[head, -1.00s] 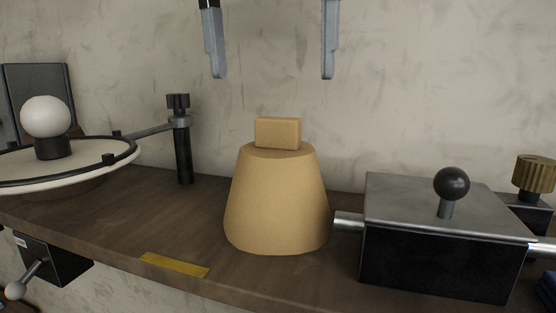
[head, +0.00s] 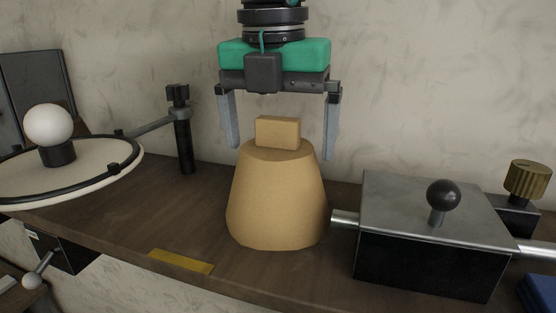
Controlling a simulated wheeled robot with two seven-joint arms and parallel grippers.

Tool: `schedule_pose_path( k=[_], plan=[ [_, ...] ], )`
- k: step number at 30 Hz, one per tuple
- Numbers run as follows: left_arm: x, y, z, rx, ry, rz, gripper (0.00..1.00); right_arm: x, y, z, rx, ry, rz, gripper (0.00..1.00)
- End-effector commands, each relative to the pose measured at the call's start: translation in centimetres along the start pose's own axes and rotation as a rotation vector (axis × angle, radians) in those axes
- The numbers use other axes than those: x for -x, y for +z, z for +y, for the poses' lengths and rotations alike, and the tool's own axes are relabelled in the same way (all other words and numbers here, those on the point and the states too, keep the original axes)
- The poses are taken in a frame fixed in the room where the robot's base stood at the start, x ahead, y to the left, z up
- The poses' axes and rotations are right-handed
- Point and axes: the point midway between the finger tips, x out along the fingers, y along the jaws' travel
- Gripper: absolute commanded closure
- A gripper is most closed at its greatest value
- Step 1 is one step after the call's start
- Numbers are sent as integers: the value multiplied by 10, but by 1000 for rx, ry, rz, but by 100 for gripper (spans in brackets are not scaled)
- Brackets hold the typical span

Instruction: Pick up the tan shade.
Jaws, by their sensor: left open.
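The tan shade (head: 276,204) stands upright on the wooden shelf in the middle of the head view. It is a tapered body, wide at the bottom, with a small block-shaped top (head: 278,132). My left gripper (head: 280,150) points down from above, its two fingers spread wide. The fingertips appear to either side of the block, near the height of the body's upper edge. The gripper is open and holds nothing. Whether a finger touches the shade cannot be told. My right gripper is not in view.
A metal box (head: 432,238) with a black ball knob stands close on the right, its rod reaching near the shade. On the left are a black post (head: 184,140) and a round white plate (head: 82,182) with a white ball. A yellow strip (head: 181,262) lies at the shelf (head: 120,225) front.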

Motion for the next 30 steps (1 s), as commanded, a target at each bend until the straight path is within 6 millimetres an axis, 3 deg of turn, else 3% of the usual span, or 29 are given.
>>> schedule_pose_path(
  k=[6, 13, 14, 23, 30],
  plan=[
    [-1, 0, 0, 0, -1, -1, 2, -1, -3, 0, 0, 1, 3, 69],
    [0, 0, 0, 0, -1, -1, 47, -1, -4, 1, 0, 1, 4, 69],
    [0, 0, 0, 0, -1, -1, 49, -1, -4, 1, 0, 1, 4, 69],
    [2, 1, 0, 0, -1, -2, 49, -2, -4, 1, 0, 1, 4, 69],
    [18, 3, 0, 0, -3, -3, 49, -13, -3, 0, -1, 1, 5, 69]
  ],
)
